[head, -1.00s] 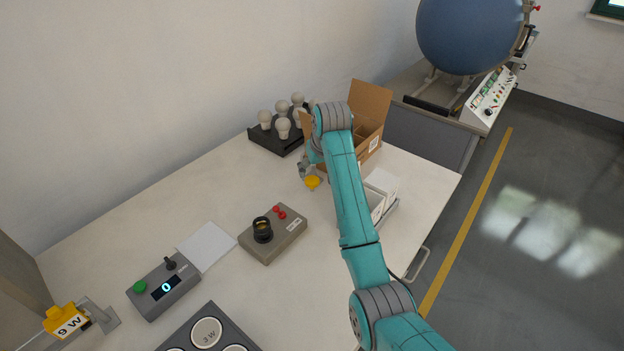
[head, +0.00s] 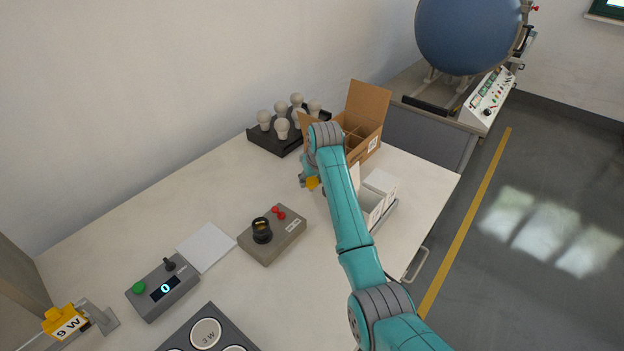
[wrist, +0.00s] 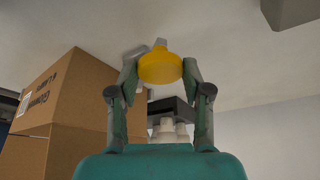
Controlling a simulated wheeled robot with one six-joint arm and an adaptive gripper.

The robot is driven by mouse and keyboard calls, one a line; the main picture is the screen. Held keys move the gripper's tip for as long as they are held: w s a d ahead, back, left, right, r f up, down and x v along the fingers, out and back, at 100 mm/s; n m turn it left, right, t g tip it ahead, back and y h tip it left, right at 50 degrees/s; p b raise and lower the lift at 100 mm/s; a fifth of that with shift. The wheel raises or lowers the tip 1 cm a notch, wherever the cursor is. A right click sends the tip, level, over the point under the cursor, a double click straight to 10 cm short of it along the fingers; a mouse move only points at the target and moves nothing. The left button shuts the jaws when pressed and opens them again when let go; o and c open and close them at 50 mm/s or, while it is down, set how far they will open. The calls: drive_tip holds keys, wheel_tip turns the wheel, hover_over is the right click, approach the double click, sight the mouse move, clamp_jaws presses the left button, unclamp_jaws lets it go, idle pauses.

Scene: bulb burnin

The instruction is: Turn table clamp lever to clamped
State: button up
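In the head view my gripper (head: 305,181) is small, down by the table, and partly hidden by my arm.
An open cardboard box (head: 368,105) and a black rack (head: 262,139) of white bulbs stand behind my gripper. White boxes (head: 380,184) are right of my arm. A grey test socket box (head: 285,243) and a display unit (head: 180,296) lie nearer on the table.

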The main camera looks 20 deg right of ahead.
clamp_jaws()
drive_tip(key=shift+a, duration=0.1)
drive_tip(key=a+m, duration=0.1)
drive_tip(key=m+h, duration=0.1)
drive_tip(key=m, duration=0.1)
drive_tip(key=shift+w+a, duration=0.4)
drive_tip(key=shift+w+a+m+h, duration=0.45)
drive_tip(key=shift+m, duration=0.65)
drive_tip(key=shift+w+a+m+h, duration=0.4)
drive_tip(key=shift+a+m+h, duration=0.05)
drive_tip(key=shift+m, duration=0.65)
drive_tip(key=o, duration=0.9)
unclamp_jaws()
drive_tip(key=shift+c, duration=0.2)
